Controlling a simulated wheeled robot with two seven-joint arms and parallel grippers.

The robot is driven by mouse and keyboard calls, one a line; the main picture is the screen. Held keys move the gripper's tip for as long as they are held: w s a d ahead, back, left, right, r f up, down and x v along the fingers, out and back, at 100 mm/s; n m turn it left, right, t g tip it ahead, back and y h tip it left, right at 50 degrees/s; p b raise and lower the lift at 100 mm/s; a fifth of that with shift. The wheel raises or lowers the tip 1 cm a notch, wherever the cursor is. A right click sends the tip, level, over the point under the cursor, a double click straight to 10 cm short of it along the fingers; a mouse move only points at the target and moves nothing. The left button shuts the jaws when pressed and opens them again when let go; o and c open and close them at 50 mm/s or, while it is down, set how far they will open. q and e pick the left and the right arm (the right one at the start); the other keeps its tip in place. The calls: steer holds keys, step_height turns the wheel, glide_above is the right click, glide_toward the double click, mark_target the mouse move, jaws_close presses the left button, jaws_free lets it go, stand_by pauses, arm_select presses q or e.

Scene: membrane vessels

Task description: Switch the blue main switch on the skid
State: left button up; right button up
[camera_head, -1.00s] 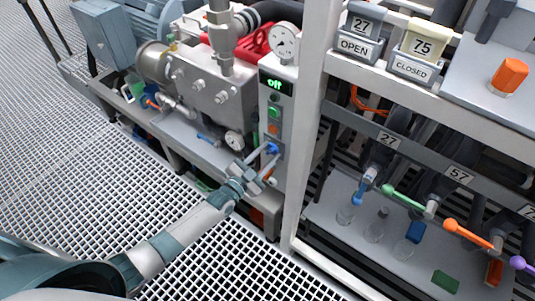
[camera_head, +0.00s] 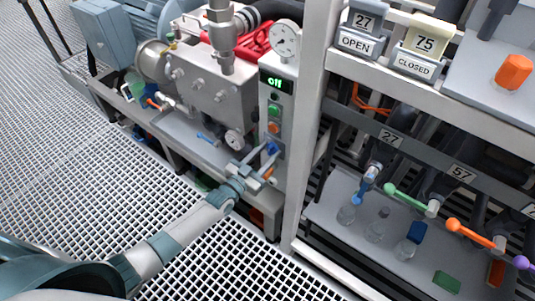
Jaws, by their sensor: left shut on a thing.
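The blue main switch (camera_head: 271,149) sits low on the narrow grey control panel (camera_head: 276,90) of the skid. Above it are an orange button (camera_head: 273,128), a green button (camera_head: 274,112) and a display (camera_head: 276,82) reading "off". My left gripper (camera_head: 268,161) reaches in from the left and is shut on the blue switch, with its fingers covering part of it. The switch's exact angle is too small to tell. My right gripper is not in view.
A white upright post (camera_head: 308,120) stands just right of the panel. Right of it, a rack holds tags, coloured valve handles such as the green one (camera_head: 408,198), and bottles (camera_head: 375,231). A pressure gauge (camera_head: 285,39) tops the panel. Open grating floor (camera_head: 90,190) lies left.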

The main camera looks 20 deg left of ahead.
arm_select(q)
steer(key=shift+f+n, duration=0.1)
steer(key=shift+n, duration=0.8)
steer(key=n+b, duration=0.1)
steer(key=n, duration=0.2)
steer(key=shift+a, duration=0.1)
steer(key=shift+n+b, duration=0.3)
steer(key=shift+n, duration=0.9)
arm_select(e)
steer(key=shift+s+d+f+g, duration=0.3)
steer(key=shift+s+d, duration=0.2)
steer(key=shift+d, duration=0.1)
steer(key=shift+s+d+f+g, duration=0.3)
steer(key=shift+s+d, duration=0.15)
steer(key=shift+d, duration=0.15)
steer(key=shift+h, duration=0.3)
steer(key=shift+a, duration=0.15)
arm_select(q)
steer(key=o, duration=1)
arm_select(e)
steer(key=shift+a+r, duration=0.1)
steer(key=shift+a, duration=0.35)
arm_select(q)
steer(key=shift+s+a, duration=0.1)
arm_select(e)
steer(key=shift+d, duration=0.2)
